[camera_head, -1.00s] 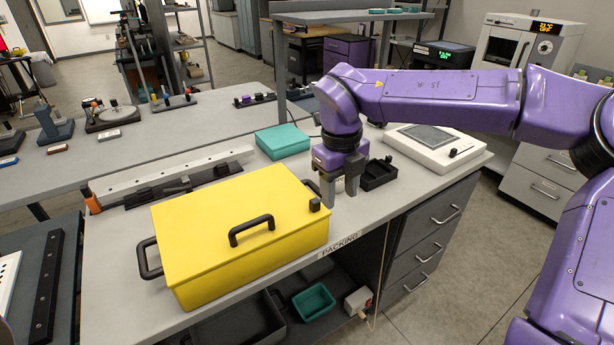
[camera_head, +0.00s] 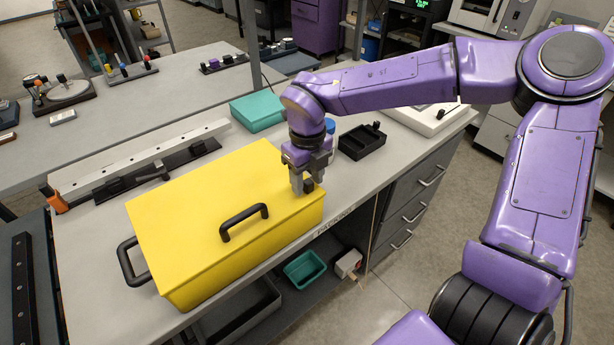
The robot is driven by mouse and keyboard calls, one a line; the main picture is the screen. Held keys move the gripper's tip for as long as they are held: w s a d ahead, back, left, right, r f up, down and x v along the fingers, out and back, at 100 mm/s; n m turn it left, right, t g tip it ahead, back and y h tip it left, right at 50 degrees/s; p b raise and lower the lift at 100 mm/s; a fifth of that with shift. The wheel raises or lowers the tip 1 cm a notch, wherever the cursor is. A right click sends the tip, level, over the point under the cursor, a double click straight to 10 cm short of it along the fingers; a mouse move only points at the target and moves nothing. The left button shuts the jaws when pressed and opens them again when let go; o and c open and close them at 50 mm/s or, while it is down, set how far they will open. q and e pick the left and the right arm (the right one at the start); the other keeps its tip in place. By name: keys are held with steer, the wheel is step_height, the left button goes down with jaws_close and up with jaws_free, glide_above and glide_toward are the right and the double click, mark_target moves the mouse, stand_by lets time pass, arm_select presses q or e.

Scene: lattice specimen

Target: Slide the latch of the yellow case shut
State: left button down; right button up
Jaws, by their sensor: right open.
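The yellow case (camera_head: 210,222) sits on the grey bench with its lid down. It has a black handle on the lid and another on its left end. The latch, a small black knob (camera_head: 308,187), is at the right end of the lid. My right gripper (camera_head: 303,188) points down at that end, its grey fingers open and right at the knob. Whether they touch it I cannot tell. The fingers partly cover the latch, so its position is hard to read. My left gripper is not in view.
A teal box (camera_head: 257,112) and a black tray (camera_head: 362,141) stand behind my right gripper. A white device (camera_head: 428,117) is farther right. A long white rail (camera_head: 140,158) lies behind the case. The bench's front edge runs close to the case.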

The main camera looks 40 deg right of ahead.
steer(key=shift+s+f, duration=0.15)
jaws_close()
steer(key=shift+s+a, duration=0.1)
steer(key=shift+a, duration=1.15)
jaws_free()
step_height(320, 180, up, 10)
steer(key=b, duration=0.1)
steer(key=shift+r+b, duration=0.2)
steer(key=shift+b, duration=0.1)
